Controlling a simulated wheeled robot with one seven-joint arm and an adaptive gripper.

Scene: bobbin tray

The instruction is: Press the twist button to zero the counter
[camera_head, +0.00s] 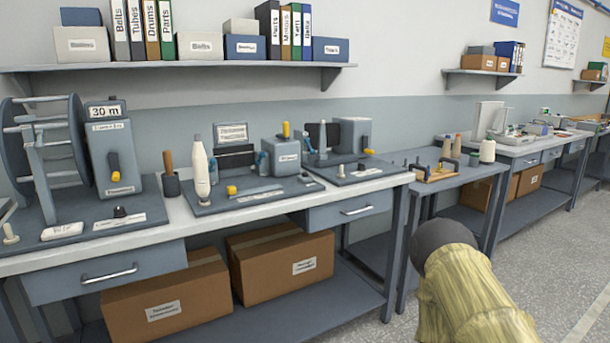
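I cannot tell which control is the twist button; the small labels are not readable. The left bench unit has a grey box with a "30 m" display (105,110), a yellow-and-black lever (114,165) and a small black knob (119,211) on its base plate. The middle unit has a dark display box (233,158) with a sign above, a yellow knob (231,190) at its front and a black knob (305,178) by a label. Right of it, another unit has a grey box (352,137) with a yellow-and-black lever (368,151). My gripper is not recognisable in view.
A large reel (45,140) stands at the far left. Cardboard boxes (283,265) sit under the bench. A rounded dark end on a yellowish ribbed cylinder (465,290) fills the lower right. Grey floor is open at right.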

